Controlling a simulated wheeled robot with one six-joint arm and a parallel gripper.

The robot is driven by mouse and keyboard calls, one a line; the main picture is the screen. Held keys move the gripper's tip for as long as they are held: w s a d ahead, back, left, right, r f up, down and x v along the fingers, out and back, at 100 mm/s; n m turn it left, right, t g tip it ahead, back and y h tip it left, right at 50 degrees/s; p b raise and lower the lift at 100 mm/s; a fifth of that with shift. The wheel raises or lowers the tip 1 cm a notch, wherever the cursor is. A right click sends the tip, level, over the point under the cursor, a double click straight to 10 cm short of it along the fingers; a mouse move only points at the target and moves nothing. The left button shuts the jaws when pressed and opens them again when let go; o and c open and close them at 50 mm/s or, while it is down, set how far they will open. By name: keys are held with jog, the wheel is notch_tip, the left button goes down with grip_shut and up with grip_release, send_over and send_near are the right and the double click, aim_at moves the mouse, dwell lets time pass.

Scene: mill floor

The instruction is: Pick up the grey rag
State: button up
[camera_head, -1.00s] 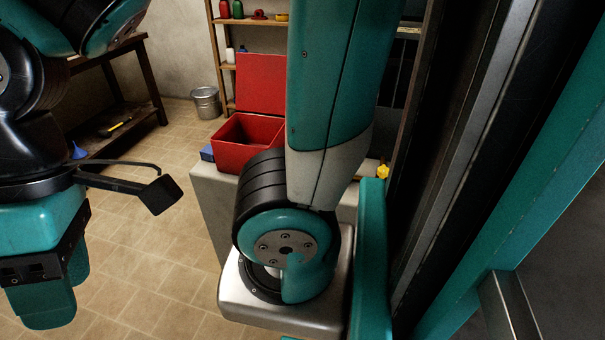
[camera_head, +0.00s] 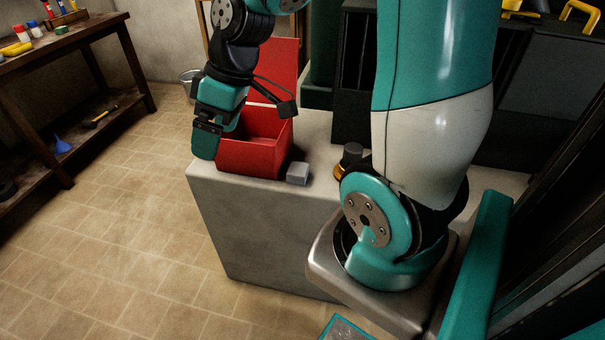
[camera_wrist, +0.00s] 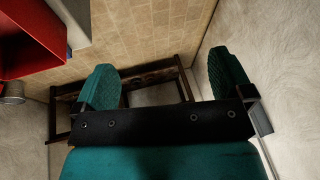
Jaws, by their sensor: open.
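A small light-grey block-like thing (camera_head: 298,173) lies on the concrete-topped block, just right of the red box. I cannot tell whether it is the grey rag, folded, or something else. No other grey cloth shows clearly. My gripper (camera_head: 205,145) hangs at the left front of the red box in the head view, left of the grey thing and apart from it. In the wrist view my gripper (camera_wrist: 165,82) has its two green fingers spread wide with nothing between them.
The open red box (camera_head: 250,158) stands on the concrete block (camera_head: 262,225); its inside is partly hidden. A brass and black part (camera_head: 348,160) stands further right. A wooden workbench (camera_head: 70,45) is at the left, a metal bucket (camera_head: 187,78) behind. The tiled floor is clear.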

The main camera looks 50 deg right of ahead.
jog(key=w+d+f+m+t, duration=0.1)
jog(key=d+f, duration=0.2)
jog(key=d, duration=0.4)
jog(key=w+d+f, duration=0.1)
jog(key=d+f, duration=0.2)
jog(key=d, duration=0.4)
jog(key=t+h, duration=0.1)
jog(key=h, duration=0.1)
send_near(298, 169)
jog(key=shift+m, duration=0.3)
jog(key=x, duration=0.4)
jog(key=shift+f, duration=0.4)
jog(key=shift+x, duration=2.9)
jog(key=shift+w, duration=0.15)
jog(key=c, duration=1.1)
jog(key=shift+r, duration=0.1)
notch_tip(298, 169, up, 20)
